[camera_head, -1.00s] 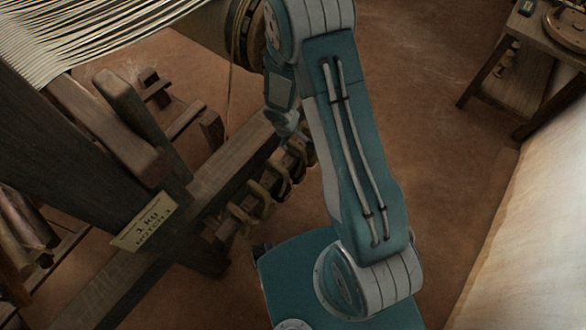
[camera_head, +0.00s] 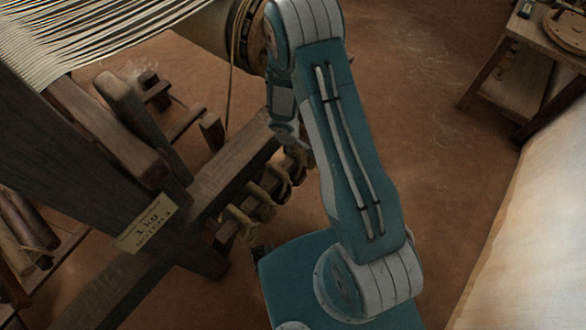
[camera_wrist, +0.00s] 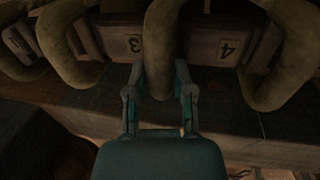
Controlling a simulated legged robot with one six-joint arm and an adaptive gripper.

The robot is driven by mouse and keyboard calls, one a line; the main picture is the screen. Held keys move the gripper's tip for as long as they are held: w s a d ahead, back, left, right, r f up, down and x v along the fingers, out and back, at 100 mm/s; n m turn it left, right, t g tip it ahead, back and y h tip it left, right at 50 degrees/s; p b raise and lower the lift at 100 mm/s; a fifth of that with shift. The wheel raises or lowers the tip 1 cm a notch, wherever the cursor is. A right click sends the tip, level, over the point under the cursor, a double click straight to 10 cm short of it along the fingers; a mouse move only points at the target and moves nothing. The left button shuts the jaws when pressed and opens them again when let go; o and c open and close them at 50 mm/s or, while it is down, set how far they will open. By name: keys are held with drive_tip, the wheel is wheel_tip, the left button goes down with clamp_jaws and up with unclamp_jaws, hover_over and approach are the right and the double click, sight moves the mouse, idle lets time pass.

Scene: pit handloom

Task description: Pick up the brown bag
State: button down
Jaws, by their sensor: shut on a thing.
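Several thick brown loops hang in a row on the dark wooden beam, and I cannot tell surely which is the brown bag. In the wrist view, my gripper (camera_wrist: 160,98) is shut on the middle brown loop (camera_wrist: 161,50), with a finger on each side of its lower end. That loop hangs between the plates marked 3 (camera_wrist: 134,44) and 4 (camera_wrist: 227,48). In the head view, my gripper (camera_head: 290,142) is at the far end of the row, its fingers mostly hidden. A nearer brown loop (camera_head: 238,224) hangs free of it.
More brown loops (camera_wrist: 62,45) hang close beside the held one. A lettered card (camera_head: 145,230) is on the loom frame. Pale warp threads (camera_head: 100,30) stretch at upper left. A wooden table (camera_head: 510,70) stands at right, with bare floor (camera_head: 430,120) between.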

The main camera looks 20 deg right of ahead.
drive_tip(key=shift+w+r, duration=0.1)
drive_tip(key=shift+r, duration=1.75)
drive_tip(key=shift+s+d+f, duration=0.1)
drive_tip(key=shift+s+d, duration=0.3)
drive_tip(key=shift+s, duration=0.15)
drive_tip(key=s+d, duration=0.9)
drive_tip(key=s, duration=0.4)
drive_tip(key=shift+s+d, duration=0.3)
drive_tip(key=shift+d, duration=0.1)
